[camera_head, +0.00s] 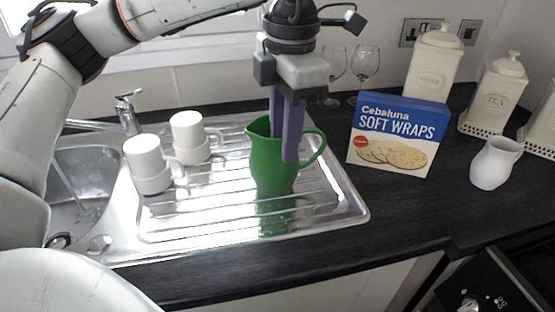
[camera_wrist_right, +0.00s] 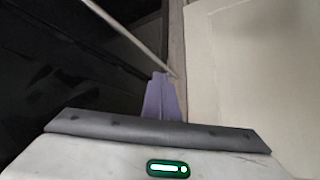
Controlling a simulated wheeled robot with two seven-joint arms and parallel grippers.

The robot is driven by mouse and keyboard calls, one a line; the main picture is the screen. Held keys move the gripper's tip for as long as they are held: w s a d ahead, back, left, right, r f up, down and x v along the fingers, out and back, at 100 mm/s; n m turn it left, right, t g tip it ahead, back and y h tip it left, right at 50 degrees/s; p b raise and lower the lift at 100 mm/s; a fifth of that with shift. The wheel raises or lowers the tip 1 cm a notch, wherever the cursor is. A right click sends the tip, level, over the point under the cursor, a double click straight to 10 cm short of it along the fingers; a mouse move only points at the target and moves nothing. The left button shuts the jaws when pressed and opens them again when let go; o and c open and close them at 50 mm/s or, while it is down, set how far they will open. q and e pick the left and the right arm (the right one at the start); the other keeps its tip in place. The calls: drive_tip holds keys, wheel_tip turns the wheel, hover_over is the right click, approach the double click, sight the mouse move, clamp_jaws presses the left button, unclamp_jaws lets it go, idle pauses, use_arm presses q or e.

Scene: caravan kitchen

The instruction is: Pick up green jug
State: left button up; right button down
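The green jug (camera_head: 270,170) stands upright on the metal draining board (camera_head: 200,222), its handle to the right. My left gripper (camera_head: 284,148) points straight down at the jug's mouth from above. One purple finger goes down behind the near rim, its tip hidden; the other overlaps the jug's outer front, near the handle. The fingers look close together, but I cannot tell whether they press on the jug wall. In the right wrist view my right gripper (camera_wrist_right: 161,80) has its purple fingers together, with nothing seen between them.
White cups (camera_head: 190,137) stand in stacks left of the jug, beside the sink (camera_head: 85,185). A soft wraps box (camera_head: 395,137) stands to the right, with wine glasses (camera_head: 365,62) behind. A white jug (camera_head: 495,163) and canisters (camera_head: 433,65) are farther right. The front counter is clear.

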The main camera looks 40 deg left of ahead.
use_arm(q)
drive_tip(key=shift+f, duration=0.15)
drive_tip(key=shift+c, duration=0.3)
clamp_jaws()
idle(1.1)
